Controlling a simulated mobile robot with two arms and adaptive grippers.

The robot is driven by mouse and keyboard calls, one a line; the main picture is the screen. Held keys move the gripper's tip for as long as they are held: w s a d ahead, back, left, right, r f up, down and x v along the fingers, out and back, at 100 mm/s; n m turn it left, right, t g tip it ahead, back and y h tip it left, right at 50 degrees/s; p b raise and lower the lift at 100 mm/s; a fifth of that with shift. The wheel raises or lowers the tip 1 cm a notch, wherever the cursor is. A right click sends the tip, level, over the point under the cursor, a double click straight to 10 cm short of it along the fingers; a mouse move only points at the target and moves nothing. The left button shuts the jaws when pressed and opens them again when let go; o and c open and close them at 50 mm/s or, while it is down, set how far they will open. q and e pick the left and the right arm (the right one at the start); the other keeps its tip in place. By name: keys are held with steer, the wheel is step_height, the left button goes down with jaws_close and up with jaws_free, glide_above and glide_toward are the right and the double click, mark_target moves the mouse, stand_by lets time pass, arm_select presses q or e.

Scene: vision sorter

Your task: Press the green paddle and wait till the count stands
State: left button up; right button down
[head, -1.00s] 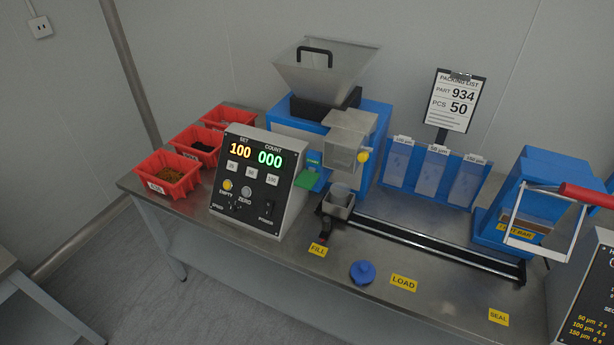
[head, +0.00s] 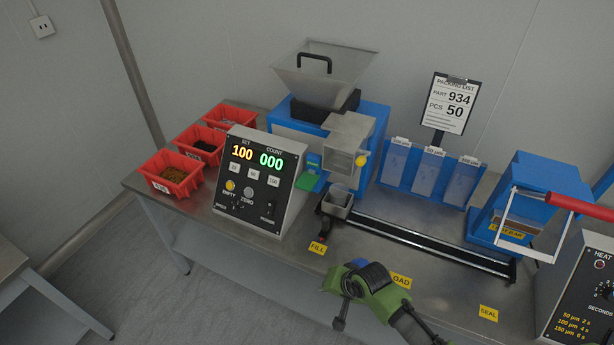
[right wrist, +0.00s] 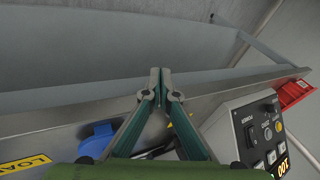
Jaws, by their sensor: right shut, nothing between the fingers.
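The green paddle (head: 308,182) sticks out beside the right edge of the control box (head: 262,182), below the blue feeder machine (head: 378,118). The box's display reads SET 100 and COUNT 000. My right gripper (head: 340,315) is over the front of the table, in front of the FILL label and well apart from the paddle. In the right wrist view its fingers (right wrist: 160,72) meet at the tips with nothing between them. The control box also shows in that view (right wrist: 238,128), but the paddle does not. My left gripper is in neither current view.
A blue knob-like piece (right wrist: 98,140) lies beside my right gripper. A small metal cup (head: 338,200) stands at the left end of a black rail (head: 420,240). Red bins (head: 170,174) stand at the left. A packing list (head: 449,104) reads part 934, 50 pcs.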

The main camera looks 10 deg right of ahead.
steer(key=w+r+m, duration=0.4)
steer(key=w+r, duration=0.3)
steer(key=r, duration=0.3)
steer(key=w+r+m+t+y+p, duration=0.1)
steer(key=w+r+m, duration=0.4)
steer(key=w+r, duration=0.3)
steer(key=w+r+m+t+y+p, duration=0.1)
steer(key=w+r+m, duration=0.4)
steer(key=r, duration=0.9)
steer(key=shift+w+a+r, duration=0.2)
steer(key=shift+w+a, duration=0.05)
steer(key=shift+w, duration=1)
steer(key=b, duration=1)
glide_above(309, 181)
steer(key=shift+t, duration=0.3)
step_height(309, 181, down, 7)
steer(key=shift+s+r, duration=0.1)
steer(key=shift+a+f+p, duration=0.1)
steer(key=shift+f+p, duration=0.15)
steer(key=shift+p, duration=0.3)
steer(key=shift+f, duration=0.75)
